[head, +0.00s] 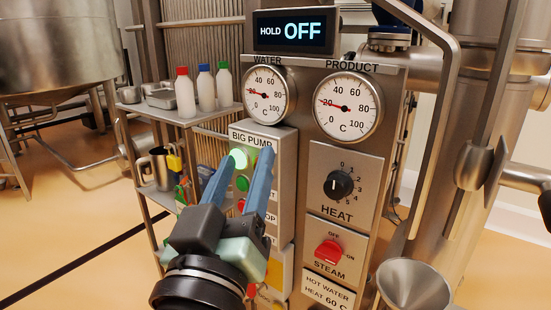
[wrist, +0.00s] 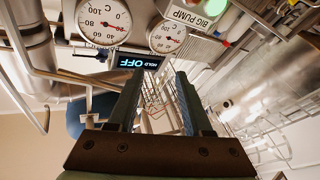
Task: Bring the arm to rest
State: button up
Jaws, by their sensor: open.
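My gripper (head: 240,178) is open and empty, with two blue fingers pointing up in front of the big pump box (head: 284,150) in the head view. Its fingers hide part of that box and its buttons. A green lamp (head: 239,158) glows beside the left finger. In the wrist view my gripper (wrist: 158,98) also shows open, with nothing between the fingers. I cannot tell whether a finger touches the box.
The panel carries a water gauge (head: 269,95), a product gauge (head: 347,107), a black heat knob (head: 338,184) and a red steam switch (head: 328,252). The display (head: 294,32) reads HOLD OFF. A shelf cart (head: 140,107) with bottles stands left. A steel funnel (head: 413,287) is right.

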jog(key=s+d+r+m+t+y, duration=0.1)
jog(key=s+d+r+t, duration=0.2)
jog(key=r, duration=0.5)
jog(key=s+d+r+m+t+y, duration=0.1)
jog(key=s+r+t+y, duration=0.15)
jog(key=s+r, duration=0.5)
notch_tip(320, 180, up, 17)
jog(key=w+t+p, duration=0.1)
jog(key=p, duration=1.4)
jog(key=shift+w+a, duration=0.25)
jog(key=shift+a, duration=0.05)
jog(key=shift+f, duration=0.1)
